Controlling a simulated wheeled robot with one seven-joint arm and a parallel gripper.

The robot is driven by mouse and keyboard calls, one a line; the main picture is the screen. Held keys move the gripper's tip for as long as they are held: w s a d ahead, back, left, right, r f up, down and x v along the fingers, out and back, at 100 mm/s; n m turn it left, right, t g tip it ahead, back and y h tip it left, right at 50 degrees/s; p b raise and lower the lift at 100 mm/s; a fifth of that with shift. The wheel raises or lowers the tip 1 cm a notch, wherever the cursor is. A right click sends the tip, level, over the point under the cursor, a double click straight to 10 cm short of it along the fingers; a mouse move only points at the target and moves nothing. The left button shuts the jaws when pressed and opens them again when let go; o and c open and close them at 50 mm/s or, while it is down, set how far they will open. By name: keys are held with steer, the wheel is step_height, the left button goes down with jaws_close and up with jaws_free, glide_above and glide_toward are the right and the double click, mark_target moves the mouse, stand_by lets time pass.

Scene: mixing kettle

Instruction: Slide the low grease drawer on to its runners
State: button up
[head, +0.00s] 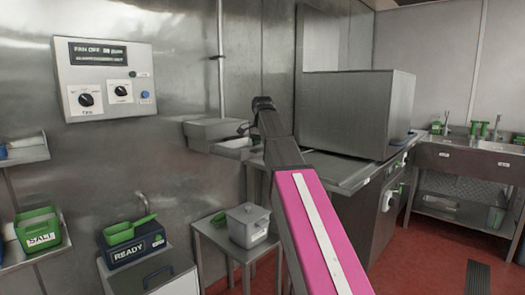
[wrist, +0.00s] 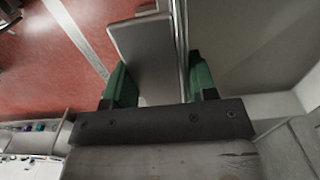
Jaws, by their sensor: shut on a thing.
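In the wrist view my gripper (wrist: 160,82) has its two green fingers on either side of a flat grey metal piece (wrist: 147,48). I take this piece for the grease drawer; only part of it shows. It reaches out beyond the fingertips, over the red floor. A thin bright metal edge (wrist: 183,35) runs along by the right finger; I cannot tell whether it is a runner. In the head view my raised arm hides most of the gripper and what it holds. I cannot make out the runners there.
A large steel box (head: 355,112) sits on a steel counter (head: 340,172) right of my arm. A grey wall box (head: 213,130) is just left of it. A lidded grey pot (head: 248,224) stands on a low table. Red floor (head: 425,255) is open at right.

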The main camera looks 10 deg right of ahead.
mark_target(235, 142)
steer(key=shift+w, duration=0.1)
steer(key=shift+w+a, duration=1)
steer(key=shift+w, duration=0.3)
steer(key=shift+w+a, duration=0.95)
steer(key=shift+w, duration=0.4)
steer(key=shift+w+a, duration=1)
steer(key=shift+w, duration=0.3)
steer(key=shift+w+a, duration=0.6)
steer(key=shift+w, duration=0.25)
steer(key=shift+w+a, duration=0.65)
steer(key=shift+w, duration=0.25)
steer(key=shift+w+a, duration=0.6)
steer(key=shift+w, duration=0.25)
steer(key=o, duration=1.3)
steer(key=shift+w, duration=0.1)
steer(key=shift+a+r, duration=0.1)
steer(key=shift+r, duration=0.05)
